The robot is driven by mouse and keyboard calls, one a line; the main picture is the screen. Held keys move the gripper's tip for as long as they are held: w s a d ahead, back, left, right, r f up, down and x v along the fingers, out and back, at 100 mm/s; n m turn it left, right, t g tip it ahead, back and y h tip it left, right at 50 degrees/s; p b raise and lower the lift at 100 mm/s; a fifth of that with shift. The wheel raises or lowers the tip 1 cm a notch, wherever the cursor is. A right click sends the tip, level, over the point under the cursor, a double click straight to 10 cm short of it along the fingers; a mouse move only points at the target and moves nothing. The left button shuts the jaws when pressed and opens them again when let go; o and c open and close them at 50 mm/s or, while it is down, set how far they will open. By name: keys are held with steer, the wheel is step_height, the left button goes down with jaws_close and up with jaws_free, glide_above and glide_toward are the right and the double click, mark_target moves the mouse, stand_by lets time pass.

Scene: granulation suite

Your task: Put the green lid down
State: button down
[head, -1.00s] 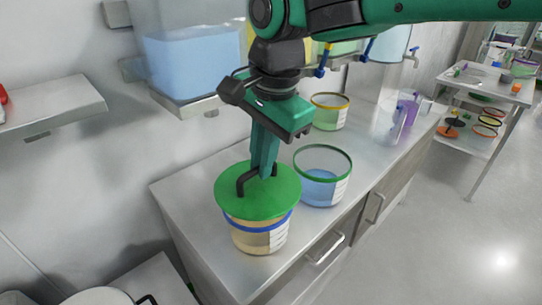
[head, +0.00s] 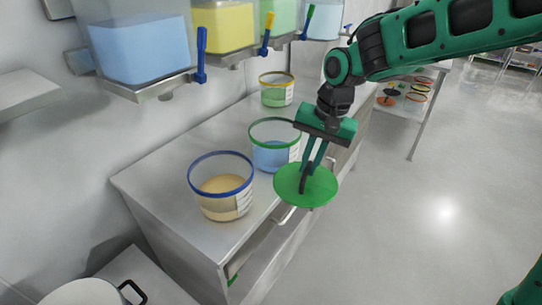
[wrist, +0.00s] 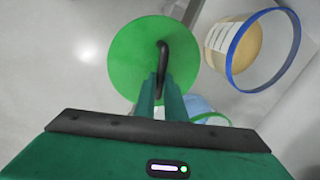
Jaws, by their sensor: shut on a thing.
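The green lid (head: 318,190) is a round flat disc with a black bar handle. My gripper (head: 307,172) is shut on that handle and holds the lid in the air, in front of the counter's front edge in the head view. In the wrist view the lid (wrist: 140,45) shows beyond my gripper's fingers (wrist: 162,85), with floor behind it. The blue-rimmed tub (head: 220,198) stands open on the counter with tan contents. The green-rimmed tub (head: 275,155) stands open behind it with blue contents, partly hidden by my gripper.
The counter (head: 150,180) has bare room left of the tubs. A yellow-rimmed tub (head: 276,95) stands farther back. Wall dispensers with blue (head: 135,50), yellow and green contents hang above.

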steer(key=w+d+f+n, duration=0.1)
steer(key=w+d+f, duration=0.3)
steer(key=d, duration=0.4)
steer(key=w+d+f+n, duration=0.1)
steer(key=w+d+f, duration=0.4)
steer(key=d, duration=0.3)
steer(key=w+d+f+n, duration=0.1)
steer(key=w+d+f, duration=0.4)
steer(key=d+f, duration=0.2)
steer(key=shift+d+g, duration=0.3)
steer(key=shift+d, duration=0.35)
